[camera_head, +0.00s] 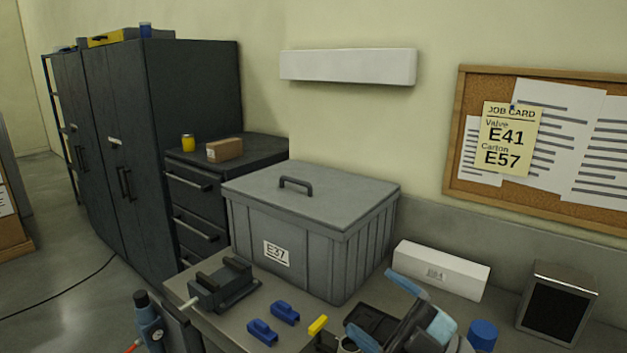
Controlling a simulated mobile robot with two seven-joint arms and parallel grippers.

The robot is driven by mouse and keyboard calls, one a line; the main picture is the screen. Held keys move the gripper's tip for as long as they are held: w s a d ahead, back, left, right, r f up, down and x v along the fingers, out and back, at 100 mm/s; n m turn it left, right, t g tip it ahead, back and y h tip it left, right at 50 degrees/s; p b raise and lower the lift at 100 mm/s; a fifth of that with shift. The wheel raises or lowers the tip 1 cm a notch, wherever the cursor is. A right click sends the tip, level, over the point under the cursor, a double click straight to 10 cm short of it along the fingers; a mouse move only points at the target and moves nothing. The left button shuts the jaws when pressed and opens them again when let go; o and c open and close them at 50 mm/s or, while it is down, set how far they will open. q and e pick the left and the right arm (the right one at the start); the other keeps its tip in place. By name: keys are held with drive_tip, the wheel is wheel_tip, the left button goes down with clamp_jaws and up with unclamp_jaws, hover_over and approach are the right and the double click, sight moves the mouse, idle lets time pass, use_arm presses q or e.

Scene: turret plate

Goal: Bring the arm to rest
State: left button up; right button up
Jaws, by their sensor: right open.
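My right gripper (370,300) is at the bottom, right of centre, with its light-blue fingers spread apart and nothing seen between them. It is over the bench, in front of the grey lidded bin and close to a dark tray (374,319), which it partly hides. I cannot tell its height above the bench. I do not make out my left gripper in this view.
A grey bin (300,235) labelled E37 stands on the bench (240,312). Blue blocks (285,312), a yellow piece (318,325) and a dark fixture (224,285) lie in front. A white box (441,270), blue cylinder (482,335) and dark-screened box (557,303) stand right.

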drive_tip(key=s+d+f+m+t+h, duration=0.3)
drive_tip(key=d+f+m+t+h, duration=0.2)
drive_tip(key=d+f+m+h, duration=1.3)
drive_tip(key=s+f+m+g+h, duration=0.1)
drive_tip(key=s+f+g, duration=0.25)
drive_tip(key=s, duration=0.35)
drive_tip(key=s+a+f+m+g, duration=0.1)
drive_tip(key=s+f+g, duration=0.2)
drive_tip(key=s+g, duration=0.25)
drive_tip(key=s+f+m+g+h, duration=0.1)
drive_tip(key=s+f+m+g, duration=0.2)
drive_tip(key=s, duration=0.4)
drive_tip(key=w+a+f+n+t+y, duration=0.1)
drive_tip(key=w+a+f+t, duration=0.2)
drive_tip(key=f, duration=0.3)
drive_tip(key=w+a+f+n+t+y, duration=0.1)
drive_tip(key=w+a+f+t, duration=0.2)
drive_tip(key=f, duration=0.4)
drive_tip(key=shift+a+f+t+y+p, duration=0.15)
drive_tip(key=shift+a+t+y+p, duration=0.15)
drive_tip(key=shift+t+p, duration=0.2)
